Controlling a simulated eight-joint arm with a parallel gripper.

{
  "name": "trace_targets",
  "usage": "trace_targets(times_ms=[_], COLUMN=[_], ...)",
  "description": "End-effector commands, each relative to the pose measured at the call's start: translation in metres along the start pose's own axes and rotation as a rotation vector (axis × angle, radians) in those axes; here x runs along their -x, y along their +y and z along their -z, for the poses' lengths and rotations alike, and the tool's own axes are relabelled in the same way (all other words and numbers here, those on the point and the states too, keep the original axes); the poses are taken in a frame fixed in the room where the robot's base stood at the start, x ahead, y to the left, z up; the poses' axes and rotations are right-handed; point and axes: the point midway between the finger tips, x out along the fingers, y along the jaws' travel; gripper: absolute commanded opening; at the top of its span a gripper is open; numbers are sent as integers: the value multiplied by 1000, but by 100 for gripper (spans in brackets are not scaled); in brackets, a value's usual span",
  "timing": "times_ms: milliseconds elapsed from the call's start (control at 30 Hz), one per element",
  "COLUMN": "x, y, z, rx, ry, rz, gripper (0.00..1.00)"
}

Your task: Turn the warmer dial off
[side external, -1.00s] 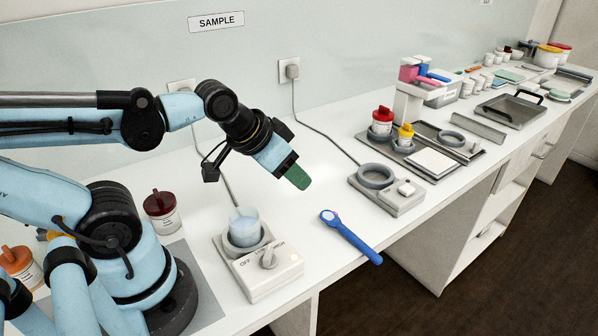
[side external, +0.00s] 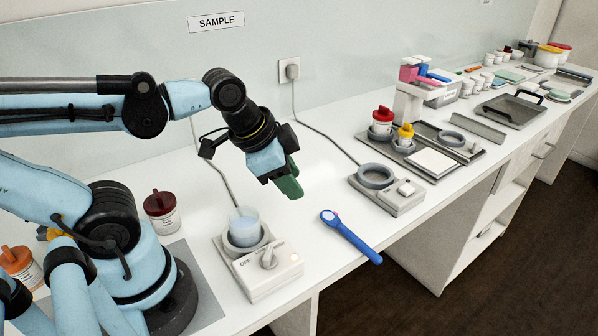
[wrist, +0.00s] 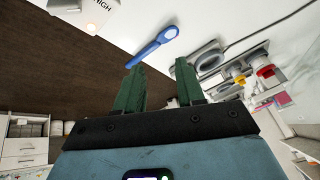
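The white warmer (side external: 272,280) stands near the bench's front edge, with its dial (side external: 269,258) on top, an OFF mark at the dial's left and a small lit lamp at the right. I cannot tell exactly where the dial points. A clear cup with pale contents (side external: 243,226) sits in the warmer's ring. My gripper (side external: 291,187) hangs above and behind the warmer, clear of the dial. In the wrist view its two green fingers (wrist: 160,68) are apart with nothing between them. The warmer's corner with HIGH (wrist: 103,12) shows at the top left there; the dial is out of that view.
A blue spatula-like tool (side external: 350,238) lies right of the warmer. A grey device with a ring (side external: 400,203) stands farther right. A dark-red-lidded jar (side external: 162,215) stands left of the warmer. A cord runs behind my gripper. The bench's front edge is close.

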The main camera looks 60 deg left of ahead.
Motion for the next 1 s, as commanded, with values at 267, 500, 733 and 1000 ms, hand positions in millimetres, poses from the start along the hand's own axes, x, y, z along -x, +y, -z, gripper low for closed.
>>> trace_targets(times_ms=[267,500,733,1000], x=[21,46,63,61], y=[30,51,63,66], z=[-5,-13,-19,-24], rx=[-731,-1345,-1729,-1820], ry=[-120,-151,-129,-117], rz=[-167,-365,-517,-556], gripper=[38,38,38,38])
